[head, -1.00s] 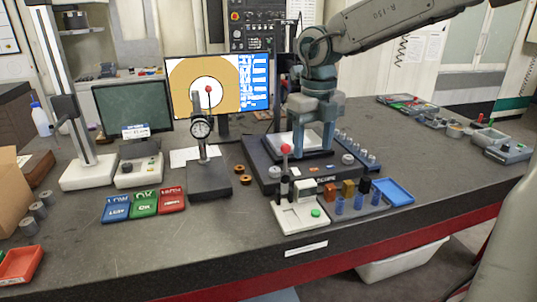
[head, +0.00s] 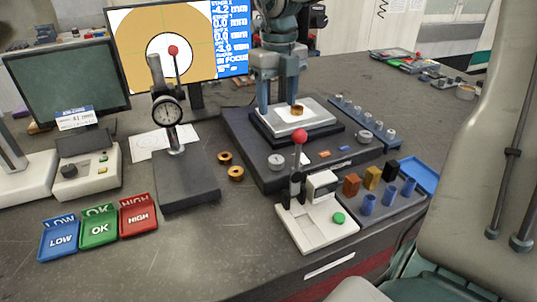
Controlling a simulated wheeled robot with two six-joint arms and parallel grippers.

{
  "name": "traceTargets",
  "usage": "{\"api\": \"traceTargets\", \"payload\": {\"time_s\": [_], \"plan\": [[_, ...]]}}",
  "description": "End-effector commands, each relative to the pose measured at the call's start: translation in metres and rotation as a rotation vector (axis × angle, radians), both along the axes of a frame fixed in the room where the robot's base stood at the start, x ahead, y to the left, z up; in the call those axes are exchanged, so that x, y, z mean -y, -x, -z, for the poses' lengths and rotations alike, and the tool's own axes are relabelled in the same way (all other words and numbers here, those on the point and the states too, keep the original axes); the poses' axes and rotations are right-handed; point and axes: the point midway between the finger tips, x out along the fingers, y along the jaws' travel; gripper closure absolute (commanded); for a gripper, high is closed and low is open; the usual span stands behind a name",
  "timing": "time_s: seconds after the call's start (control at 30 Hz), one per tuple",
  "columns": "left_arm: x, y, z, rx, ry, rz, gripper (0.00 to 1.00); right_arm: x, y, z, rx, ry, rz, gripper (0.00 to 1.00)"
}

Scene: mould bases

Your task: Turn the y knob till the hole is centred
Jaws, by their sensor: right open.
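The measuring stage (head: 318,119) sits on a dark base (head: 245,140) at the centre, with a brass ring (head: 297,110) on its pale top. Two round grey knobs show on the base: a front-left knob (head: 277,162) and a right knob (head: 365,137). I cannot read which is y. The monitor (head: 225,90) shows a tan disc with a white hole (head: 160,62), left of the readout. The readout text is only partly legible. My right gripper (head: 283,104) is open and empty, pointing down at the stage beside the ring, away from both knobs. My left gripper is not seen.
A red-ball lever unit (head: 318,222) stands in front of the stage. A dial gauge stand (head: 186,182) and two loose brass rings (head: 235,173) are to its left. LOW, OK and HIGH trays (head: 99,230) lie front left. Small coloured blocks (head: 372,177) stand front right.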

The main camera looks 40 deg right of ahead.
Motion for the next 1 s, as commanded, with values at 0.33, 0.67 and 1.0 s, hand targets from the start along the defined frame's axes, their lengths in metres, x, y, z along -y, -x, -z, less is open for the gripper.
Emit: {"api": "traceTargets", "payload": {"time_s": [0.33,0.67,1.0], "plan": [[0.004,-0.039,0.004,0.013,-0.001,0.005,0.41,0.000,0.000,0.042,0.001,0.000,0.000,0.43],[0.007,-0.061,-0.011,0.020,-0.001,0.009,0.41,-0.001,0.001,0.071,-0.003,-0.001,-0.001,0.43],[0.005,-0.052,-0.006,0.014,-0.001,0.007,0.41,-0.001,0.003,0.132,-0.005,-0.003,-0.001,0.43]]}}
